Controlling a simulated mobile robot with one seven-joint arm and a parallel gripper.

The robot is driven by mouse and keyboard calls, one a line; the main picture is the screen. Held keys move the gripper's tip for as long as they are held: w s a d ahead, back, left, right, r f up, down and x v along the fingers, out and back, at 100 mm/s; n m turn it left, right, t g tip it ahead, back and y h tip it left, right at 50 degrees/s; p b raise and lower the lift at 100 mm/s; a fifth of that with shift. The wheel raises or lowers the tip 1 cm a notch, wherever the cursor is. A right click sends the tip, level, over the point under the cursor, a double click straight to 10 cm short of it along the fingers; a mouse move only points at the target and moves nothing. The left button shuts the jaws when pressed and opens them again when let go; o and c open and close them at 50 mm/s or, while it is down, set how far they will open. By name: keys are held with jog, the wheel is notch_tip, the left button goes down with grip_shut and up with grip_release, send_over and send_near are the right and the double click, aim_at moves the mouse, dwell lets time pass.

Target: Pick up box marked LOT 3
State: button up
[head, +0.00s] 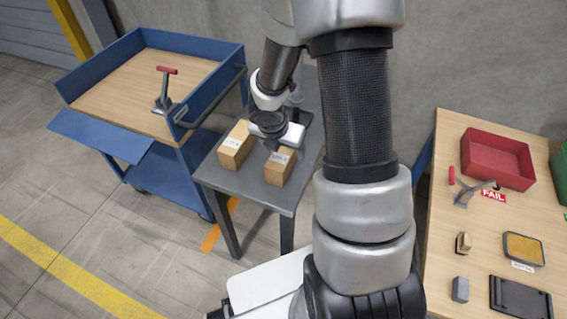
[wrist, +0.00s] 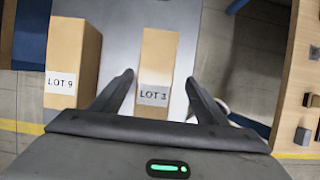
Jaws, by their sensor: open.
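The box marked LOT 3 (wrist: 159,45) is a tan carton with a white label. It stands on a small grey table, the right one of two boxes in the head view (head: 278,170). My gripper (wrist: 160,77) is open and empty. In the wrist view its fingers appear one on each side of the LOT 3 box, with gaps; I cannot tell how far above it they are. In the head view my gripper (head: 279,138) hangs over the boxes and hides part of their far ends. A similar box (wrist: 75,55), whose label seems to read LOT 9, stands to the left.
The grey table (head: 240,188) has bare top around the boxes. A blue cart (head: 105,142) with a red-handled clamp (head: 165,90) stands to the left. A wooden bench (head: 445,215) at right holds a red bin (head: 497,160), another clamp and small parts.

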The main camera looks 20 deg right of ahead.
jog(key=b+x, duration=0.1)
jog(key=x, duration=0.1)
jog(key=a+b+x, duration=0.1)
jog(key=x, duration=0.1)
jog(key=shift+f+b, duration=0.3)
jog(key=shift+f, duration=0.2)
jog(key=shift+w+d+f, duration=0.2)
jog(key=shift+w+f, duration=0.05)
jog(key=shift+f, duration=0.05)
jog(key=shift+c, duration=0.4)
jog(key=shift+r, duration=0.1)
jog(key=c, duration=1.4)
